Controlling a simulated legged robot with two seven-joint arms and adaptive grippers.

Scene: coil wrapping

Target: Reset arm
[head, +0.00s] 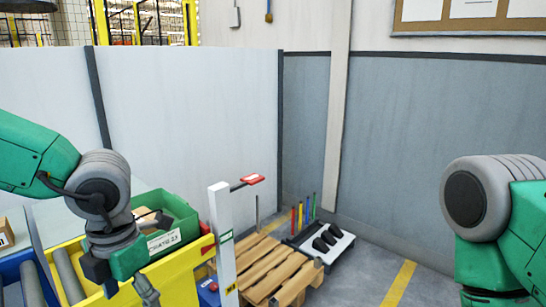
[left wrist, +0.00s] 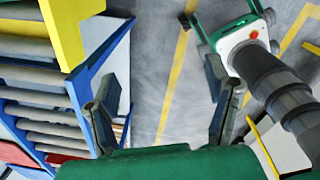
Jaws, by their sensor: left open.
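My left arm comes in from the left in the head view and bends downward in front of the yellow frame. In the left wrist view my left gripper (left wrist: 162,108) is open, its two dark fingers wide apart. Nothing is between them except a view of the grey floor and a yellow line beyond. My right arm (head: 492,200) stands at the right edge of the head view, bent downward. Its gripper is out of the picture.
A green bin (head: 176,212) sits by a yellow frame (head: 180,280) close to my left arm. A white post (head: 222,245) and a wooden pallet (head: 265,272) stand right of it. Blue roller racks (left wrist: 75,100) are left of the left gripper. Floor before the right arm is clear.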

